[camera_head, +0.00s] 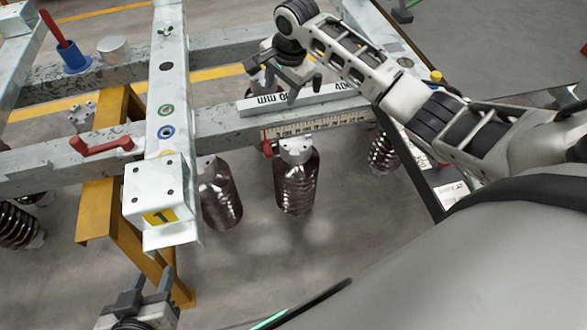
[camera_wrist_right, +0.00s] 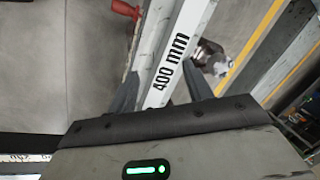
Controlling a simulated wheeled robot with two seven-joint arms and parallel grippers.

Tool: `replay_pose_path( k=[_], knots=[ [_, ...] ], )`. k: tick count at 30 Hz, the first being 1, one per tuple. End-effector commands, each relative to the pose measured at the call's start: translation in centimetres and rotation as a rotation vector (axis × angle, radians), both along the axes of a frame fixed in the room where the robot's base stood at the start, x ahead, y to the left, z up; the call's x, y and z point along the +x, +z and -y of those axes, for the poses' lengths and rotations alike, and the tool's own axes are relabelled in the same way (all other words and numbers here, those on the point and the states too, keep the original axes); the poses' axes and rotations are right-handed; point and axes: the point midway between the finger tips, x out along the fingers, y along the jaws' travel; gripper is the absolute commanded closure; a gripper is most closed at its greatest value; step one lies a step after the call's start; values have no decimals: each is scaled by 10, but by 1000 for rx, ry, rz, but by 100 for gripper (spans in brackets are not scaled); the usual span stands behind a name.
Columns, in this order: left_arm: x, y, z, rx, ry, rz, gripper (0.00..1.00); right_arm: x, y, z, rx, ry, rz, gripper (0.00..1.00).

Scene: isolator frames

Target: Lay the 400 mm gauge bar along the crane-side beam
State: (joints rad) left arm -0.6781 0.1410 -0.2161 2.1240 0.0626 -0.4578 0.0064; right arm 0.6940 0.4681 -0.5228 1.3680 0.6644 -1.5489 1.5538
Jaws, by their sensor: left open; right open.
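The gauge bar (camera_head: 327,97) is a white bar with black "400 mm" lettering. In the head view it lies on top of a grey beam (camera_head: 225,127) that runs left to right. My right gripper (camera_head: 291,82) is over the bar with its fingers apart. In the right wrist view the gauge bar (camera_wrist_right: 178,50) passes between the two dark fingers (camera_wrist_right: 160,92), with no clear grip on it. The gripper hides part of the bar in the head view. My left gripper (camera_head: 148,283) is open and empty at the lower left, away from the bar.
A ruler strip (camera_head: 318,124) is on the beam's near side. A white cross member (camera_head: 167,80) with a block numbered 1 crosses to the left. A red handle (camera_head: 102,145), a blue cup (camera_head: 75,57) and a yellow stand (camera_head: 128,235) are left. Brown ribbed insulators (camera_head: 296,185) hang below.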

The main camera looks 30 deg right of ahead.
Motion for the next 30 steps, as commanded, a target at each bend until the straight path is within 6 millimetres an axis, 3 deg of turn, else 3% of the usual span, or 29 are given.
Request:
replay_pose_path(
  k=[1, 3, 6, 8, 13, 18, 23, 30],
  knots=[
    [0, 0, 0, 0, 0, 0, 60, -18, -19, -36, 19, 168, 85, 49],
    [0, 0, 0, 1, -1, 0, 60, -39, -26, -77, 27, 384, 242, 49],
    [0, 0, 0, 1, -1, -1, 60, -76, -25, -120, 14, 618, 470, 49],
    [0, 0, 0, 1, -1, -1, 60, -99, -30, -132, -22, 716, 573, 49],
    [0, 0, 0, 1, -1, -1, 60, -167, -65, -131, -222, 915, 736, 49],
    [0, 1, 0, 0, -1, 0, 60, -223, -78, -117, -452, 1064, 797, 49],
    [0, 1, 0, 1, -1, 0, 60, -247, -79, -108, -575, 1141, 806, 49],
    [0, 1, 0, 1, 0, 1, 60, -250, -78, -107, -597, 1156, 809, 49]
  ],
)
